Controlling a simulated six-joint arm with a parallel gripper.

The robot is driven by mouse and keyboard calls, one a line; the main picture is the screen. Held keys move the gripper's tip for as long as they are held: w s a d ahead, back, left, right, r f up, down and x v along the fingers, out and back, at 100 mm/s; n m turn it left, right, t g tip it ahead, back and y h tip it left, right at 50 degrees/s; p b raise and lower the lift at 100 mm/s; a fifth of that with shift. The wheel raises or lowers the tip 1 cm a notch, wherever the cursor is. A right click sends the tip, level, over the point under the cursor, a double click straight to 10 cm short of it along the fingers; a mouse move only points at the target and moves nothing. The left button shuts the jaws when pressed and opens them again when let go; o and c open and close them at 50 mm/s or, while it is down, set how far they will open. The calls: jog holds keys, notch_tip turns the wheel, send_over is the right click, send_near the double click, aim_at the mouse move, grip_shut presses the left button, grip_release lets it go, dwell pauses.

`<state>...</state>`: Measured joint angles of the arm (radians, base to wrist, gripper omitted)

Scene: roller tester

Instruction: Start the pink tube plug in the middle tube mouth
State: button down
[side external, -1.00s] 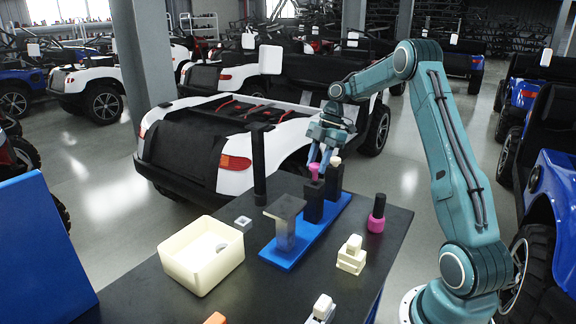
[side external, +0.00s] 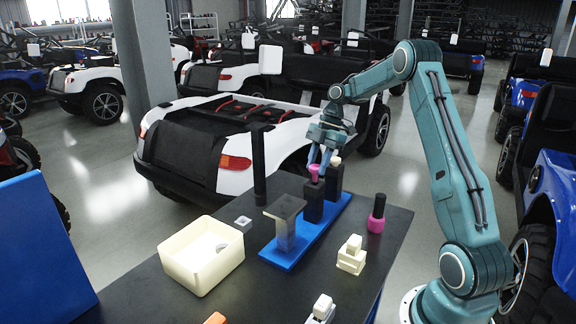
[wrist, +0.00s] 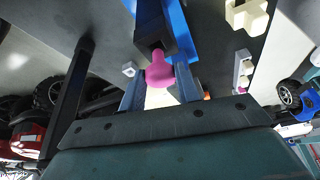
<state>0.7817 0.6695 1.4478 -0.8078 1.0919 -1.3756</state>
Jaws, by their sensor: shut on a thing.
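The pink tube plug (side external: 314,170) is between the fingers of my gripper (side external: 318,160), which is shut on it. The plug sits at the top of the middle black tube (side external: 313,204) on the blue base (side external: 283,262). In the wrist view the pink plug (wrist: 160,68) meets the black tube's end (wrist: 156,38), between my two fingers (wrist: 160,92). How far the plug's tip is inside the mouth is hidden. Another black tube (side external: 334,180) with a cream top (side external: 335,161) stands behind. A grey T-shaped post (side external: 285,222) stands at the front of the base.
A cream open bin (side external: 203,258) and a small grey square part (side external: 243,224) lie to the left on the dark table. A black-and-pink piece (side external: 377,213) and a cream block (side external: 352,255) stand right. A tall black post (side external: 258,165) rises at the table's back left.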

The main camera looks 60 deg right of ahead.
jog(key=shift+f, duration=0.8)
jog(key=c, duration=0.9)
grip_release()
jog(key=shift+r, duration=0.1)
jog(key=shift+v, duration=3.6)
jog(key=shift+d, duration=0.1)
